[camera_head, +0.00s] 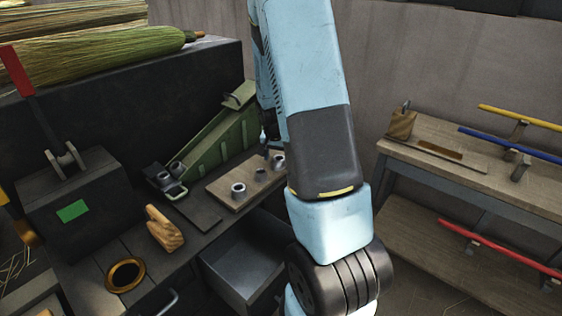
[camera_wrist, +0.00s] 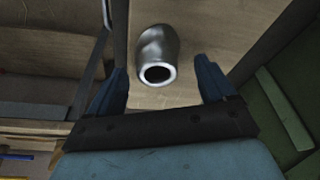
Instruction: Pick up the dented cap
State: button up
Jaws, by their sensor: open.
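A grey metal cap (camera_wrist: 157,46) with a bright open rim lies on a wooden board (camera_wrist: 205,25) in the wrist view. Its side looks uneven, but I cannot clearly make out a dent. My gripper (camera_wrist: 160,66) is open, with one finger on each side of the cap's near end and a gap on both sides. My gripper is mostly hidden behind my arm there, over the board's far end.
A green sloped device (camera_head: 215,140) stands behind the board, with metal pieces (camera_head: 170,173) in its lower end. An open drawer (camera_head: 240,268) is below. A side bench (camera_head: 480,178) stands right.

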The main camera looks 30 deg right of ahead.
jog(key=shift+c, duration=0.4)
jog(key=c, duration=1)
jog(key=shift+r, duration=0.1)
jog(key=shift+r, duration=0.25)
jog(key=v, duration=0.3)
jog(key=shift+d+r, duration=0.15)
jog(key=shift+r, duration=0.05)
jog(key=shift+s+a+r, duration=1)
jog(key=shift+s+r, duration=0.5)
jog(key=shift+s, duration=0.5)
jog(key=shift+s+a+r, duration=1.05)
jog(key=shift+s+r, duration=0.5)
jog(key=shift+s, duration=0.45)
jog(key=shift+s+a+r, duration=1)
jog(key=shift+s+r, duration=0.5)
jog(key=shift+s, duration=0.5)
